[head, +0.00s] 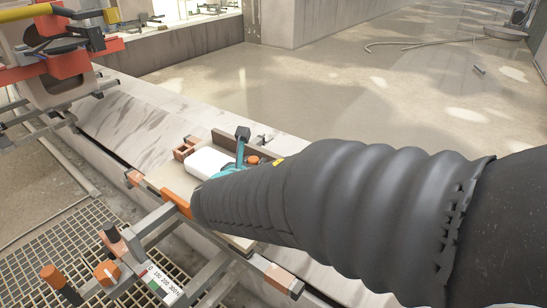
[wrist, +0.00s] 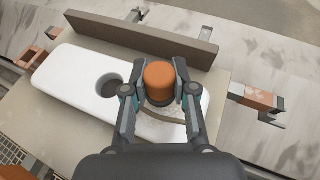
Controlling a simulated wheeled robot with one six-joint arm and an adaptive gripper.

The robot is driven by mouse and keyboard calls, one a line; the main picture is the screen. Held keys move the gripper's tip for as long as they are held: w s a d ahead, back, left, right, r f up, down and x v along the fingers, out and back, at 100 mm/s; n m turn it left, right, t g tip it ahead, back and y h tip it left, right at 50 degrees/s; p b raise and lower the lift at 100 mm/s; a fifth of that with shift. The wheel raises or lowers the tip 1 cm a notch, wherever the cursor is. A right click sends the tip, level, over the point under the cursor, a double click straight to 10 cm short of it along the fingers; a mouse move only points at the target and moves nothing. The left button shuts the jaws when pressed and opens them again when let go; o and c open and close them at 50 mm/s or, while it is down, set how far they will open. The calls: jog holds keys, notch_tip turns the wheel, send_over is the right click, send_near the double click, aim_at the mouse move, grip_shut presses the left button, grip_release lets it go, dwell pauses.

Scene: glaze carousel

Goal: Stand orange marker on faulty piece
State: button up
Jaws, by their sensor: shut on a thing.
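My gripper (wrist: 160,92) is shut on the orange marker (wrist: 159,74), a short cylinder with an orange top and a dark lower band, with one finger on each side. The marker is over the right end of a long white piece (wrist: 75,79) with rounded ends and a dark round hole. I cannot tell whether the marker's base touches the piece. In the head view the white piece (head: 206,161) lies on a pale board, and the marker (head: 253,160) shows beside a gripper finger. My arm hides the piece's near right part.
A brown upright bar (wrist: 150,36) stands behind the piece on the pale board (wrist: 60,130). Orange-ended brackets (wrist: 255,97) stick out at the sides. In the head view, orange knobs (head: 107,271) and a numbered scale (head: 163,283) are at lower left; open floor (head: 300,90) lies beyond.

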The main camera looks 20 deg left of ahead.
jog(key=shift+f, duration=1.5)
jog(key=shift+f+b, duration=0.15)
jog(key=shift+b, duration=0.15)
jog(key=o, duration=0.9)
jog(key=shift+o, duration=0.2)
jog(key=shift+s+r, duration=0.2)
jog(key=shift+r, duration=0.05)
jog(key=p+v, duration=0.1)
jog(key=v, duration=1)
jog(key=shift+s, duration=0.25)
jog(key=shift+d, duration=0.15)
